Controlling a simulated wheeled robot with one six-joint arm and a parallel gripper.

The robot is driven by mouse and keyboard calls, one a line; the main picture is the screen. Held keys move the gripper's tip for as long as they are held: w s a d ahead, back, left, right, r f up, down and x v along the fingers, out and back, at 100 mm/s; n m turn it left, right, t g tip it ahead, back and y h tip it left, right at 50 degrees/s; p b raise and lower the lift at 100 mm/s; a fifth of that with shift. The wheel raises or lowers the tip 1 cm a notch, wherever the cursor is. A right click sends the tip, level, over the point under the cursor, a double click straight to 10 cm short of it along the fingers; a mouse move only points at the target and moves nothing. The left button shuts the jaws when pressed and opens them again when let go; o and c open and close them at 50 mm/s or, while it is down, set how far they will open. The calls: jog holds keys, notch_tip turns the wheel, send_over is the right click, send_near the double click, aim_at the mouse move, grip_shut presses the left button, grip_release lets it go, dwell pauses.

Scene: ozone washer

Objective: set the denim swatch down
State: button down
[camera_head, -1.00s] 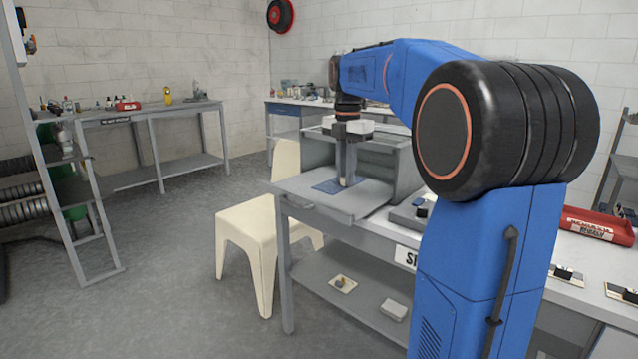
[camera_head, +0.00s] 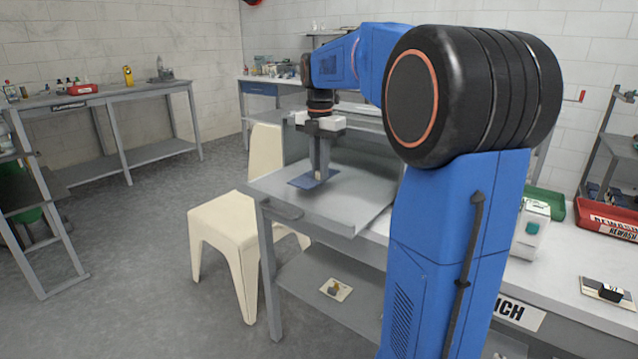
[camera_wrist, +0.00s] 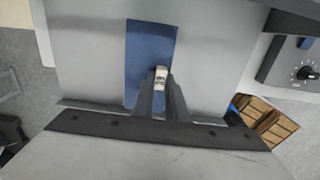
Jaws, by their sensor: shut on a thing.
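The denim swatch (camera_head: 303,181) is a flat blue rectangle over the grey open door panel (camera_head: 345,205) of the metal box. In the wrist view the swatch (camera_wrist: 150,45) runs away from my gripper, with a small cream block or tab (camera_wrist: 161,74) at its near part. My gripper (camera_head: 321,177) points straight down and is shut at this tab, holding the swatch; the gripper also shows in the wrist view (camera_wrist: 162,88). The fingers hide part of the swatch. I cannot tell whether the swatch touches the panel.
A cream chair (camera_head: 225,225) stands close left of the panel. The bench (camera_head: 555,265) to the right holds a green tray (camera_head: 545,200), a white device (camera_head: 530,228) and a red bin (camera_head: 608,219). Bare panel surface lies around the swatch.

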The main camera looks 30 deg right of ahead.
aim_at(320, 182)
jog(key=shift+f, duration=2.2)
jog(key=c, duration=1.8)
grip_release()
jog(key=shift+f, duration=0.1)
jog(key=shift+o, duration=0.2)
notch_tip(320, 182, up, 12)
jog(key=shift+r, duration=0.15)
